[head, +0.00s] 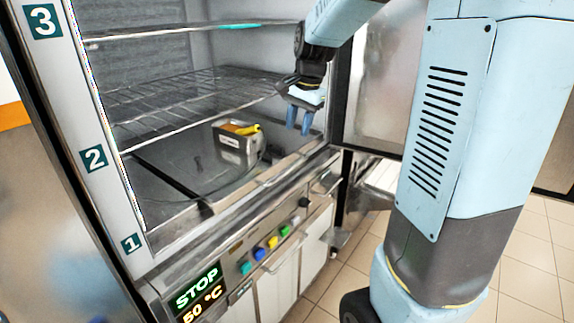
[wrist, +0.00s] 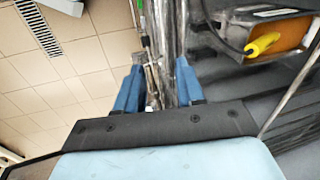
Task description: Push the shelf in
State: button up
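The wire shelf (head: 185,92) sits level inside the open freezer cabinet, by the label 2. Its front rail runs from the left post to near my gripper. Another shelf (head: 170,32) is above it, by the label 3. My gripper (head: 299,119) is at the right side of the cabinet opening, its blue fingers pointing down. In the wrist view the two fingertips (wrist: 158,68) are apart, with metal edges of the cabinet or door seen between them and nothing held. I cannot tell whether the gripper touches the shelf's right end.
A metal box with a yellow handle (head: 238,146) stands on the cabinet floor below the shelf. The open door (head: 380,85) is to the right of the gripper. Coloured buttons (head: 272,241) and a STOP display (head: 197,290) line the front panel. Tiled floor (head: 335,290) lies in front.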

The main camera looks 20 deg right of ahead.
aim_at(289, 170)
jog(key=shift+m, duration=0.4)
jog(key=x, duration=1)
jog(key=w+x, duration=0.1)
jog(key=x, duration=0.4)
jog(key=shift+d, duration=0.1)
jog(key=shift+c, duration=0.2)
grip_shut()
jog(key=shift+w, duration=0.1)
